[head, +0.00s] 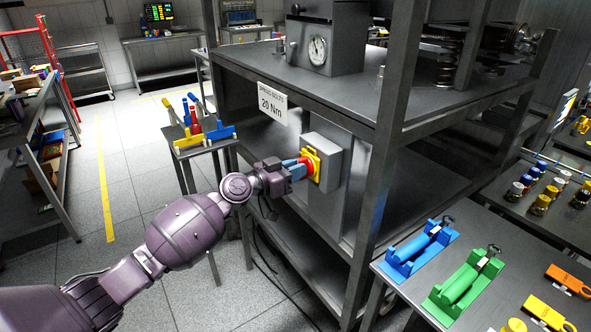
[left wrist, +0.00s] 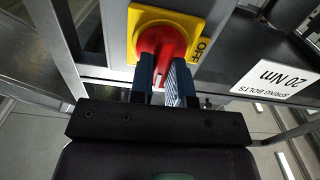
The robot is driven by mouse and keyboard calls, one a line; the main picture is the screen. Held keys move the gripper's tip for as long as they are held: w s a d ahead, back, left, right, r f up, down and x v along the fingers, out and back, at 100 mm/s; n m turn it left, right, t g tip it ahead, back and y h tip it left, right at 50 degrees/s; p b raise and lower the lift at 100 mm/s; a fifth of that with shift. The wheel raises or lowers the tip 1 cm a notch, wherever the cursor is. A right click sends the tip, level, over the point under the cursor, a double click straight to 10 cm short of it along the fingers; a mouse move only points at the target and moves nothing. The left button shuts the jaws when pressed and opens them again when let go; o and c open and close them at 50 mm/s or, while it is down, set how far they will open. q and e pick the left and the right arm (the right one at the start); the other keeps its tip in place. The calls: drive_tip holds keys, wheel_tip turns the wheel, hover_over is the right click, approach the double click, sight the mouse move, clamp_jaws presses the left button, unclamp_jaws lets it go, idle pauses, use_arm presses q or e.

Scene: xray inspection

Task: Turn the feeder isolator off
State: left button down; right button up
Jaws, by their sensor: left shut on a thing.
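The feeder isolator is a grey box (head: 329,160) on the side of the dark workbench frame. It has a yellow plate (head: 314,172) that also shows in the left wrist view (left wrist: 193,27), with the word OFF at its right edge there. A red rotary handle (left wrist: 165,45) sits on the plate. My left gripper (head: 303,168) reaches the handle from the left, and its two blue fingers (left wrist: 163,78) are shut on the handle's grip, one on each side. Part of the handle is hidden between the fingers. My right gripper is not in view.
A white "20 Nm" sign (head: 272,103) hangs on the bench edge above and left of the isolator. A small stand (head: 203,146) with coloured tools is left of the bench. A side table (head: 403,292) with blue and green fixtures is at lower right. Floor at left is clear.

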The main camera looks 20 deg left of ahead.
use_arm(q)
drive_tip(key=shift+n, duration=0.3)
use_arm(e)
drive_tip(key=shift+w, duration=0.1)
use_arm(q)
drive_tip(key=shift+w+a+f+n+p, duration=0.1)
drive_tip(key=shift+n+p, duration=0.05)
drive_tip(key=shift+n, duration=2.75)
drive_tip(key=shift+w+a+f+n+p, duration=0.1)
drive_tip(key=shift+n+p, duration=0.05)
drive_tip(key=shift+n, duration=2.75)
drive_tip(key=shift+a+f+n+p, duration=0.1)
drive_tip(key=shift+n+p, duration=0.05)
drive_tip(key=shift+n, duration=2.75)
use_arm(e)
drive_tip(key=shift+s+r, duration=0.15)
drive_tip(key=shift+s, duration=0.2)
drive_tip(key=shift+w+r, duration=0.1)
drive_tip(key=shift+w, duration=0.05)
use_arm(q)
drive_tip(key=c, duration=1.3)
unclamp_jaws()
drive_tip(key=shift+o, duration=1.1)
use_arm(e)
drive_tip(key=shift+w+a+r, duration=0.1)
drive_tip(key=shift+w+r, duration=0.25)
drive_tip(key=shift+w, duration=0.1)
